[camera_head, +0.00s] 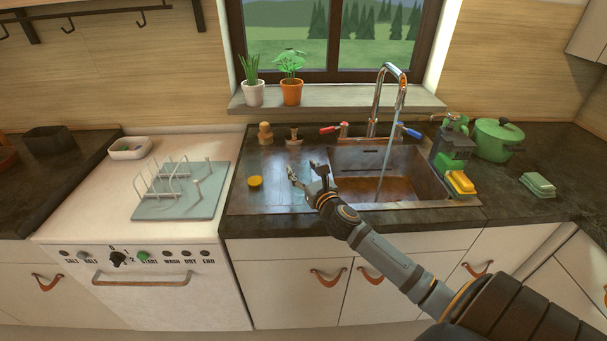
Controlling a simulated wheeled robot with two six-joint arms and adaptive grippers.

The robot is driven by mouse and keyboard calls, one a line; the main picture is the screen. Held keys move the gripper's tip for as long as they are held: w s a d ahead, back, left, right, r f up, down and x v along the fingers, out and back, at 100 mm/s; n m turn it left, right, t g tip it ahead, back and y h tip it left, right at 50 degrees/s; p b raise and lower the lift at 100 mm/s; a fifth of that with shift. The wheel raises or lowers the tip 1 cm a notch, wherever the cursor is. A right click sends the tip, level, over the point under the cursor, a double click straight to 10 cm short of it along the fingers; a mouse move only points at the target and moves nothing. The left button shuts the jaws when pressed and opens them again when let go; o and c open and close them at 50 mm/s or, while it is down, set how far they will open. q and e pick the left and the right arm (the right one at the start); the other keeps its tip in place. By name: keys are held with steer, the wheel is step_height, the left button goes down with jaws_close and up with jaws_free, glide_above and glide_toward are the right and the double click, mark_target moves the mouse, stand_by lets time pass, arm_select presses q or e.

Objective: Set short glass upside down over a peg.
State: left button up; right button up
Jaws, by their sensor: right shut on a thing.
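My right gripper (305,176) reaches in from the lower right. It is over the metal drainboard, just left of the sink basin. Its fingers are apart around a clear thing, taken as the short glass, whose outline is too faint to tell its tilt. A teal drying rack (168,208) with wire loops and upright pegs (196,190) stands on the white appliance top at the left. The gripper is to the right of the rack and apart from it. No glass is seen on the pegs. My left gripper is not in view.
Water runs from the faucet (401,80) into the sink basin (400,182). A yellow round thing (255,182), a wooden brush (265,133) and a stopper (294,137) are on the drainboard. A white bowl (130,148) is behind the rack. A green pot (497,140) stands right.

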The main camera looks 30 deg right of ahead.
steer(key=shift+f, duration=0.3)
steer(key=o, duration=1.4)
steer(key=shift+r, duration=0.2)
steer(key=s, duration=0.3)
steer(key=shift+a+f+b, duration=0.25)
steer(key=shift+f+b, duration=0.05)
steer(key=shift+b, duration=0.05)
steer(key=s, duration=0.2)
steer(key=s+p, duration=0.1)
steer(key=s, duration=0.2)
steer(key=s+a+p, duration=0.1)
steer(key=s, duration=0.2)
steer(key=shift+a+r, duration=0.1)
steer(key=shift+r, duration=0.2)
steer(key=shift+s+a, duration=0.1)
steer(key=shift+s, duration=0.35)
steer(key=shift+f, duration=0.1)
